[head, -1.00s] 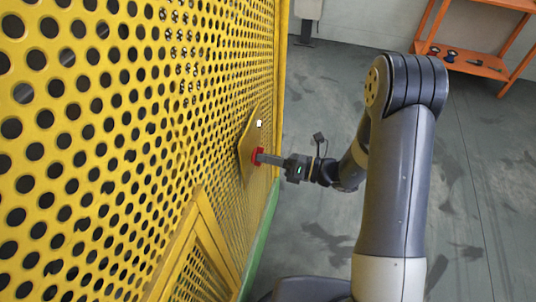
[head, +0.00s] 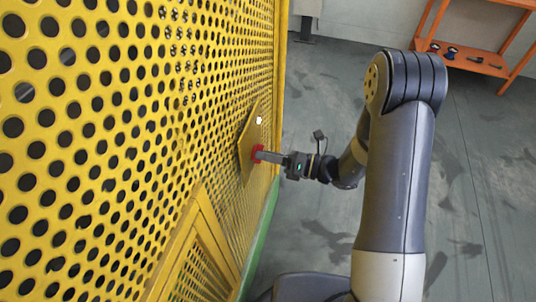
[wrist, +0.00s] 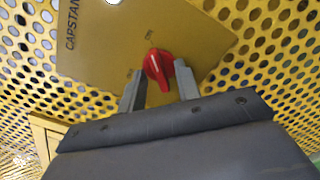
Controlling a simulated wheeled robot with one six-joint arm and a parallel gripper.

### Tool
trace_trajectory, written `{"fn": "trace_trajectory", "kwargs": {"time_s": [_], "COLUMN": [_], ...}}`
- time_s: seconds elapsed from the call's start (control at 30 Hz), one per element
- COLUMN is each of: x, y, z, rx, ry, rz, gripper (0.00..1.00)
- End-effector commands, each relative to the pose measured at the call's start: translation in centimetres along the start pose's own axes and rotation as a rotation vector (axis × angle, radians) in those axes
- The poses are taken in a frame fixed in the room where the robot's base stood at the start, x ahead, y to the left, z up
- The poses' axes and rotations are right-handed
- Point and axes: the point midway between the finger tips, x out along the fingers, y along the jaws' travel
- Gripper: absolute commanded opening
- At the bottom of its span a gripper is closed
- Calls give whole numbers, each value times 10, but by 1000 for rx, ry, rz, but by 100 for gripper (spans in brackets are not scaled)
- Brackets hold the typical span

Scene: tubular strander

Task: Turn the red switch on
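The red switch (wrist: 157,67) is a rotary knob with a pale pointer line, mounted on a yellow plate (wrist: 105,42) that reads "CAPSTAN". The knob sits between the two fingers of my gripper (wrist: 159,74) in the wrist view. The fingers are apart; the right one is very close to the knob, and I cannot tell if it touches. A gap shows on the left. In the head view, the fingers of my gripper (head: 262,156) reach the red switch (head: 257,152) on the plate (head: 247,136), partly hiding it.
A yellow perforated guard wall (head: 110,120) fills the left side, with a framed panel (head: 195,255) low down. A white round item (head: 259,120) is on the plate above the switch. An orange shelf (head: 470,60) stands far right. Grey floor (head: 480,190) is open.

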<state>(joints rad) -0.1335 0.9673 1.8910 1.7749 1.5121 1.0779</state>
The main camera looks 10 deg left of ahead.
Motion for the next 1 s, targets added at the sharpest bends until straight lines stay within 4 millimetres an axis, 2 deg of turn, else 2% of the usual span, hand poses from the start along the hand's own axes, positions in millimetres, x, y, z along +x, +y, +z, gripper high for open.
{"fn": "trace_trajectory", "kwargs": {"time_s": [0.13, 0.27, 0.6, 0.73, 1.0], "x": [-3, -16, -75, -93, -108], "y": [0, -1, -2, -1, 0], "z": [0, 0, 0, 0, 0], "rx": [0, 0, -1, -2, 0], "ry": [-1, -3, -4, -4, 0], "rz": [-1, -3, -4, -3, 0], "gripper": [32, 32, 32, 32, 32]}}
